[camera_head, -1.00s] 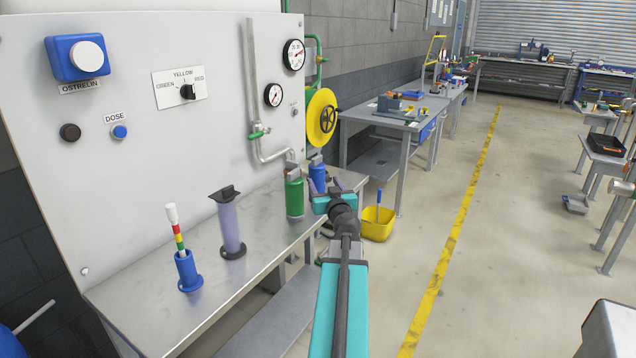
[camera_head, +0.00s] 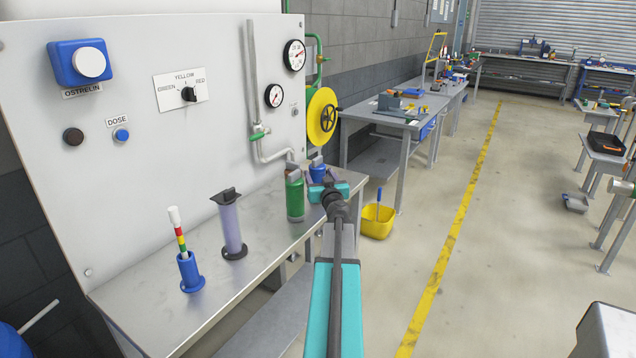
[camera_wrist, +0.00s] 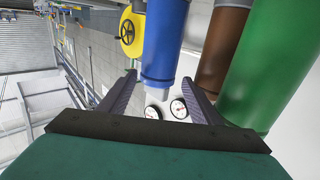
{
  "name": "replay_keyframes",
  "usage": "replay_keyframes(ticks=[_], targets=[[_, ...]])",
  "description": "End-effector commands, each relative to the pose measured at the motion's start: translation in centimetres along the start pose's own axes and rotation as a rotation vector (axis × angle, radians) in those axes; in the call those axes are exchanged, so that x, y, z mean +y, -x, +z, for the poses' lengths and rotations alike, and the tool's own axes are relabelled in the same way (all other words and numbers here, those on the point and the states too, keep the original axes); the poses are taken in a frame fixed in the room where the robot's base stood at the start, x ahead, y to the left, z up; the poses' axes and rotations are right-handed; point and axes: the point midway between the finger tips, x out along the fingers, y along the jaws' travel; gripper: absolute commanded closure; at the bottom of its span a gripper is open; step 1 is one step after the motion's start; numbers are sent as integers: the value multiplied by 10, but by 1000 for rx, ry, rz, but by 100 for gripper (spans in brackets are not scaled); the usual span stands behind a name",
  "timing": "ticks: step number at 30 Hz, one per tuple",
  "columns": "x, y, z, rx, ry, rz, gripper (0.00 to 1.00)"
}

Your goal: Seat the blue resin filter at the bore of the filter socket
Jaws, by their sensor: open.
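The blue resin filter (camera_head: 318,172) stands at the far end of the steel bench, its lower part hidden behind my gripper (camera_head: 322,185). In the wrist view, the blue filter (camera_wrist: 163,40) shows as a blue cylinder with a grey tab at its end, pointing down in the picture. My gripper (camera_wrist: 158,78) is open, with one dark finger on each side of the filter's tabbed end; I cannot tell whether either touches it. The filter socket and its bore cannot be clearly made out.
A green cylinder (camera_head: 295,197) stands close beside the blue filter; a brown cylinder (camera_wrist: 222,45) shows between them in the wrist view. A purple column (camera_head: 231,228) and a blue holder (camera_head: 190,272) stand nearer on the bench (camera_head: 240,270). The panel (camera_head: 130,190) rises behind.

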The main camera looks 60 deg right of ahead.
Motion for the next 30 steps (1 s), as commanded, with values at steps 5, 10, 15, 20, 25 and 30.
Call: replay_keyframes(ticks=[5, 10, 15, 20, 25, 30], targets=[[0, 0, 0, 0, 0, 1, 42], [1, 0, 0, 0, 0, 1, 42], [2, -5, -1, 0, 0, 1, 42], [3, -16, -2, 0, -1, 1, 42], [5, -30, -3, 0, 0, 1, 42], [6, -43, -2, -1, 0, 1, 42]])
